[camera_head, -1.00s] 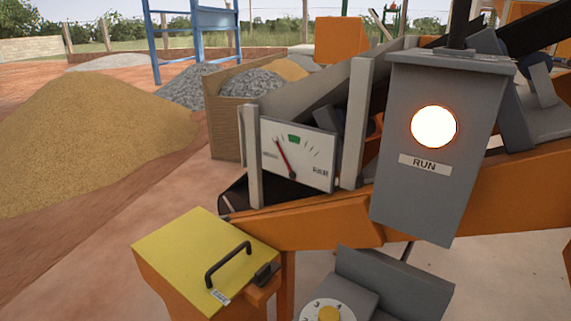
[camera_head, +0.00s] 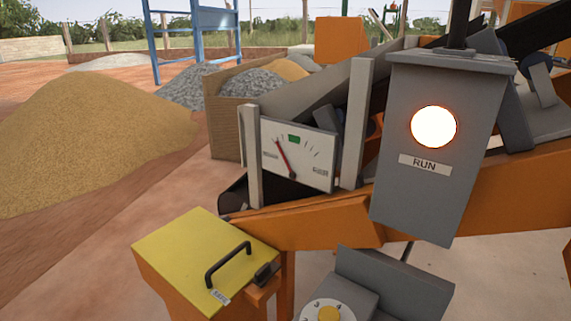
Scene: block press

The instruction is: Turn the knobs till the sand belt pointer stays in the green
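The gauge (camera_head: 297,160) has a white face set between two grey posts. Its red pointer (camera_head: 284,155) leans up and left. The green mark (camera_head: 294,139) is at the top of the scale, and the pointer lies to the left of it. A knob (camera_head: 328,314) with a yellow centre and a numbered white dial shows at the bottom edge, partly cut off. No other knob shows. Neither of my grippers is in view.
A grey box (camera_head: 440,190) labelled RUN has a lit white lamp (camera_head: 433,126). A yellow lid (camera_head: 205,255) with a black handle (camera_head: 228,264) is at lower left. A sand heap (camera_head: 85,140) is at left. An orange conveyor frame (camera_head: 310,222) crosses behind the knob housing.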

